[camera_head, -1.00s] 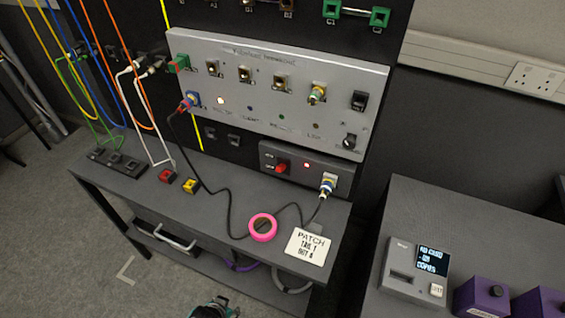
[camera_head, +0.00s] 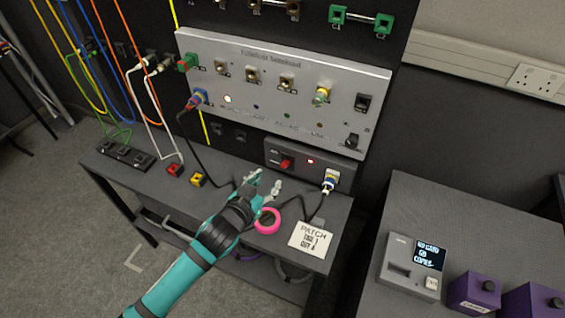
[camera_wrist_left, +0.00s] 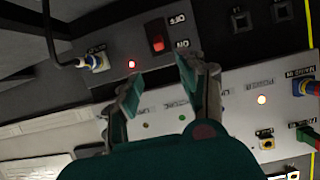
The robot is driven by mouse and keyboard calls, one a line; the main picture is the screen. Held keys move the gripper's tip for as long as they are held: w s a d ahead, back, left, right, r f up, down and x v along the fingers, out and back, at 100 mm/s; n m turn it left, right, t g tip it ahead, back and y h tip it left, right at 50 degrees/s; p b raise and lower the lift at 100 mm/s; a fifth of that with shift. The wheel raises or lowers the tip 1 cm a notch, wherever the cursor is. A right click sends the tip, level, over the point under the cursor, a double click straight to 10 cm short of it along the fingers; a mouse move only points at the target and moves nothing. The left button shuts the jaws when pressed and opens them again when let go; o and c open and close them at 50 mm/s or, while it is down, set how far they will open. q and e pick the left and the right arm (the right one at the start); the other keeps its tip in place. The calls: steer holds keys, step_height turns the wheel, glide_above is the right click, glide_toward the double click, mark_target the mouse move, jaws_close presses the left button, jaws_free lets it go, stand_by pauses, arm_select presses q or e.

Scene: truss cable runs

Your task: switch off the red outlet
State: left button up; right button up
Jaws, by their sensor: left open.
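The outlet box (camera_head: 325,173) is a dark grey panel below the silver panel. It has a red rocker switch (camera_head: 286,163), a lit red lamp (camera_head: 310,161) and a socket with a blue, yellow and white plug (camera_head: 329,183). In the left wrist view the red switch (camera_wrist_left: 157,43) sits beside OFF and ON labels, and the red lamp (camera_wrist_left: 131,64) glows. My left gripper (camera_head: 266,180) is open and empty, in front of and a little below the switch. In the wrist view its fingertips (camera_wrist_left: 158,84) are spread, with the switch beyond the gap. They appear apart from it. My right gripper is not in view.
The silver panel (camera_head: 300,60) with several sockets is above. A pink tape roll (camera_head: 267,221) and a white PATCH card (camera_head: 311,240) lie on the bench. A black cable (camera_head: 205,170) hangs near my gripper. Yellow (camera_head: 198,180) and red (camera_head: 174,170) blocks sit left.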

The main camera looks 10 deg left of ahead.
mark_target(283, 165)
arm_select(q)
steer(key=p+x, duration=0.1)
steer(key=x, duration=1)
steer(key=shift+w+d+f, duration=0.15)
steer(key=shift+w+f, duration=0.05)
steer(key=shift+w, duration=0.05)
steer(key=shift+f, duration=0.1)
jaws_close()
